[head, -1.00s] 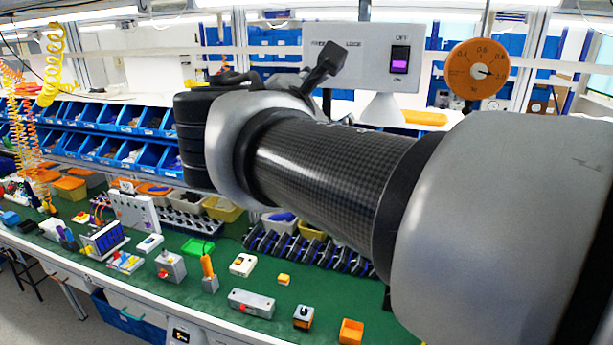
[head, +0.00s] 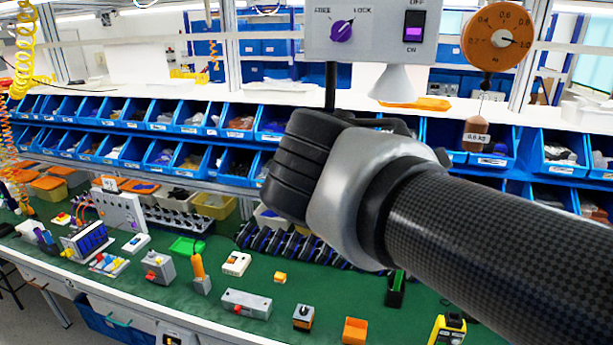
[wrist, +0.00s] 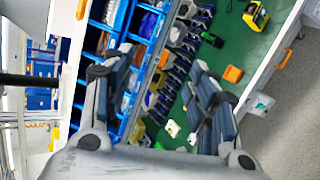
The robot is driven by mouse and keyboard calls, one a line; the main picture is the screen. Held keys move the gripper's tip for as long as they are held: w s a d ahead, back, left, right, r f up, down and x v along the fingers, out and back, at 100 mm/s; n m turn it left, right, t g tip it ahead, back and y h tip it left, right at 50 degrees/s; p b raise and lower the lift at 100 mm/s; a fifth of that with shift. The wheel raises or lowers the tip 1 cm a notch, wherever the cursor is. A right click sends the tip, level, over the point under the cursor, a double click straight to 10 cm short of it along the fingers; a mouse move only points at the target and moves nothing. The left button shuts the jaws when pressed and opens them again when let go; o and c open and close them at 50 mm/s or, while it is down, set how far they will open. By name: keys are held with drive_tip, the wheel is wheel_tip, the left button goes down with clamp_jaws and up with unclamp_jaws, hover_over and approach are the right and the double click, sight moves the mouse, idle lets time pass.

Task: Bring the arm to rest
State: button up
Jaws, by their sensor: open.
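The rotary switch is a purple knob (head: 341,31) on a pale grey panel (head: 371,48), between the labels FREE and LOCK. Its white mark seems to point up and right, toward LOCK. My arm crosses the head view from the lower right and ends below the panel, apart from the knob. The knob is not seen in the wrist view.
A rocker switch (head: 413,27) and an orange dial (head: 497,38) are at the upper right. A hanging weight (head: 477,134) is close above my forearm. Blue bins (head: 200,118) line the back. Small parts stand on the green bench (head: 215,315), with bare patches between them.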

drive_tip(key=shift+s+d+f+m, duration=0.15)
drive_tip(key=shift+s+f+m, duration=0.2)
drive_tip(key=shift+f, duration=0.4)
drive_tip(key=s+f+m+g+y+b, duration=0.1)
drive_tip(key=s+f+m+b, duration=0.3)
drive_tip(key=f, duration=0.6)
drive_tip(key=s+a+f+m+g+y+b, duration=0.1)
drive_tip(key=s+f+m+g+y+b, duration=0.1)
drive_tip(key=s+f, duration=0.6)
drive_tip(key=s+f+m+g+y+b, duration=0.2)
drive_tip(key=s+f+m+b, duration=0.4)
drive_tip(key=f, duration=0.6)
drive_tip(key=shift+s+a+f+m+y, duration=0.25)
drive_tip(key=shift+s+m+y, duration=0.35)
drive_tip(key=shift+m+y, duration=0.25)
drive_tip(key=shift+r, duration=0.1)
drive_tip(key=shift+c, duration=0.3)
